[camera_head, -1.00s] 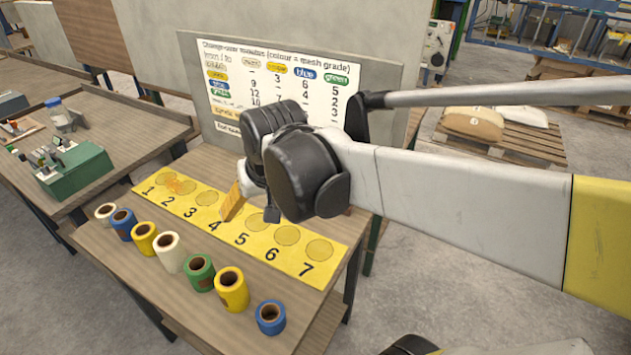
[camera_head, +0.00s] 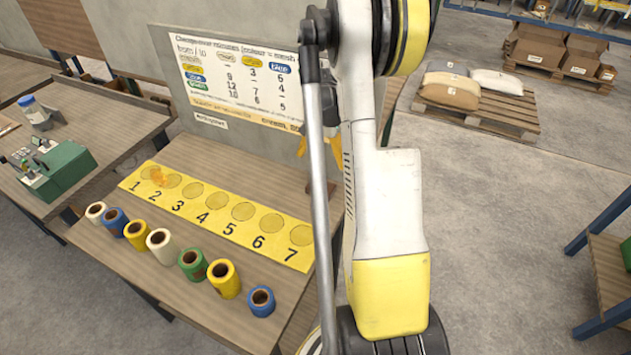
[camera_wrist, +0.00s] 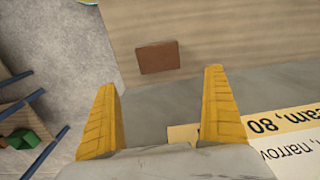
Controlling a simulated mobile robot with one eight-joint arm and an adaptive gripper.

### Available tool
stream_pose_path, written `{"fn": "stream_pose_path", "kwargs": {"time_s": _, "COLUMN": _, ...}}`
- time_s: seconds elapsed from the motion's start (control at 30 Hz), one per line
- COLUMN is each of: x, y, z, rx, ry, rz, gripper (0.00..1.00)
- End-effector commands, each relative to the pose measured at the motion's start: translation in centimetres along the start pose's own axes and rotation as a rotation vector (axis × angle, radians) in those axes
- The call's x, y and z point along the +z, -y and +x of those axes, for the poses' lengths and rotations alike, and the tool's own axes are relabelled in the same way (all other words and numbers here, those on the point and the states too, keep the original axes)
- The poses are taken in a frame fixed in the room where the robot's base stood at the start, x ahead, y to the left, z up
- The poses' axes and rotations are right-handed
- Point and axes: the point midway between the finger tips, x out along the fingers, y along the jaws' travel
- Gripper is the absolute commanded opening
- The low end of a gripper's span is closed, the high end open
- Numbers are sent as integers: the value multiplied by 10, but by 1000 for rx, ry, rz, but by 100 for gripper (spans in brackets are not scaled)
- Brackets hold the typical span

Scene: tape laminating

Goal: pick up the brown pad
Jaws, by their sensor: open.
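The brown pad (camera_wrist: 158,57) is a small flat reddish-brown rectangle. It lies on the wooden tabletop (camera_wrist: 225,30) in the wrist view, near the table's left edge there. My gripper (camera_wrist: 160,80) has two yellow fingers spread wide with nothing between them. The pad shows just beyond the gap between the fingertips, apart from both. In the head view my arm covers most of that part of the table, and I cannot make out the pad clearly. The yellow fingers show partly beside the arm, near the board's right end.
An upright printed board (camera_head: 235,75) stands at the table's back, close to my gripper. A yellow numbered strip (camera_head: 215,213) lies on the table. Several coloured rolls (camera_head: 224,278) stand in a row along its front. A pallet with sacks (camera_head: 480,105) is behind.

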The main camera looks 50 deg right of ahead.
Motion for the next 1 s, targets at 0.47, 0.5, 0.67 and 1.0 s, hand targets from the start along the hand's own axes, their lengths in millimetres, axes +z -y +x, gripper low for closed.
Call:
{"fn": "stream_pose_path", "kwargs": {"time_s": 0.47, "x": -3, "y": -4, "z": 61, "rx": 4, "ry": 7, "rz": 16, "gripper": 100}}
{"fn": "stream_pose_path", "kwargs": {"time_s": 0.5, "x": -2, "y": -4, "z": 63, "rx": 4, "ry": 7, "rz": 16, "gripper": 100}}
{"fn": "stream_pose_path", "kwargs": {"time_s": 0.67, "x": 3, "y": -3, "z": 79, "rx": 4, "ry": 7, "rz": 15, "gripper": 100}}
{"fn": "stream_pose_path", "kwargs": {"time_s": 1.0, "x": 8, "y": -2, "z": 114, "rx": 4, "ry": 7, "rz": 15, "gripper": 100}}
